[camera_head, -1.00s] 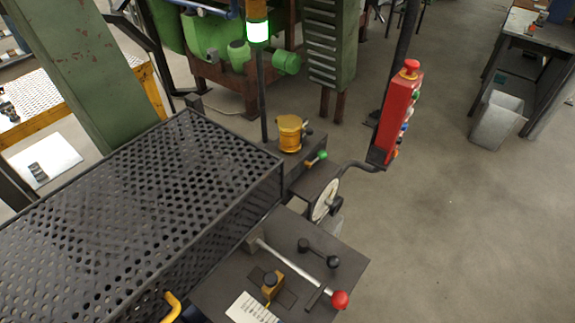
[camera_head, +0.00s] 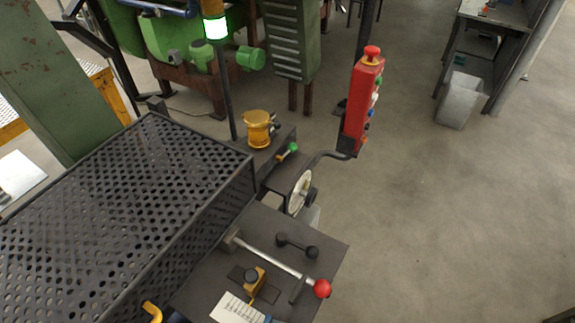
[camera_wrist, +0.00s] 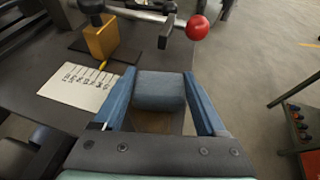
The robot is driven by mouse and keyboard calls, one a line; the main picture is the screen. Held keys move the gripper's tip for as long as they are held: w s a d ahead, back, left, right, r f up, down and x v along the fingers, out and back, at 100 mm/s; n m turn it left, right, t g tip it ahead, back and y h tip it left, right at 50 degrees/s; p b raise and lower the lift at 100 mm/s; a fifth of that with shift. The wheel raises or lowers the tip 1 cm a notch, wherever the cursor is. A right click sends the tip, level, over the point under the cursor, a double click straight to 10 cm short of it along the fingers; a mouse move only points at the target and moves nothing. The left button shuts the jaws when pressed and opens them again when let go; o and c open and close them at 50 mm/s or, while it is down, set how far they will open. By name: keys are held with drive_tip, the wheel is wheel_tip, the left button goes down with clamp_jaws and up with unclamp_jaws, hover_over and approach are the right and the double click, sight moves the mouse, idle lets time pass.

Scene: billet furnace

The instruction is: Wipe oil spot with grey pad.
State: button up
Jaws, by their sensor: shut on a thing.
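My gripper (camera_wrist: 160,95) shows in the wrist view with its two blue fingers shut on a grey pad (camera_wrist: 160,85). The pad is a bluish-grey block held between the fingertips, over or near the dark metal plate (camera_wrist: 60,92). I cannot tell whether the pad touches the plate. A brownish patch shows just below the pad between the fingers; I cannot tell what it is. I cannot make out an oil spot for certain in either view. I cannot clearly make out the gripper in the head view.
A lever with a red knob (camera_head: 322,288), a yellow block (camera_head: 254,281) and a white printed card (camera_head: 236,309) are on the plate. A perforated black guard (camera_head: 110,215) stands left. A red button box (camera_head: 362,105) hangs beyond. Floor at right is mostly clear.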

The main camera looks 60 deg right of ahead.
drive_tip(key=shift+a, duration=0.75)
drive_tip(key=shift+s+a+f+b, duration=0.1)
drive_tip(key=shift+a+b, duration=0.4)
drive_tip(key=shift+a, duration=0.45)
drive_tip(key=shift+s+a+f+b, duration=0.1)
drive_tip(key=shift+a+b, duration=0.4)
drive_tip(key=shift+a, duration=0.4)
drive_tip(key=shift+a+r, duration=0.15)
drive_tip(key=shift+r, duration=0.05)
drive_tip(key=shift+w+d+p, duration=0.2)
drive_tip(key=shift+d+p, duration=0.35)
drive_tip(key=shift+d, duration=2.55)
drive_tip(key=shift+d+f, duration=0.2)
drive_tip(key=shift+d, duration=0.85)
drive_tip(key=shift+f, duration=0.1)
wheel_tip(320, 180, up, 6)
drive_tip(key=p, duration=0.5)
drive_tip(key=shift+w+p, duration=0.15)
drive_tip(key=shift+p, duration=0.2)
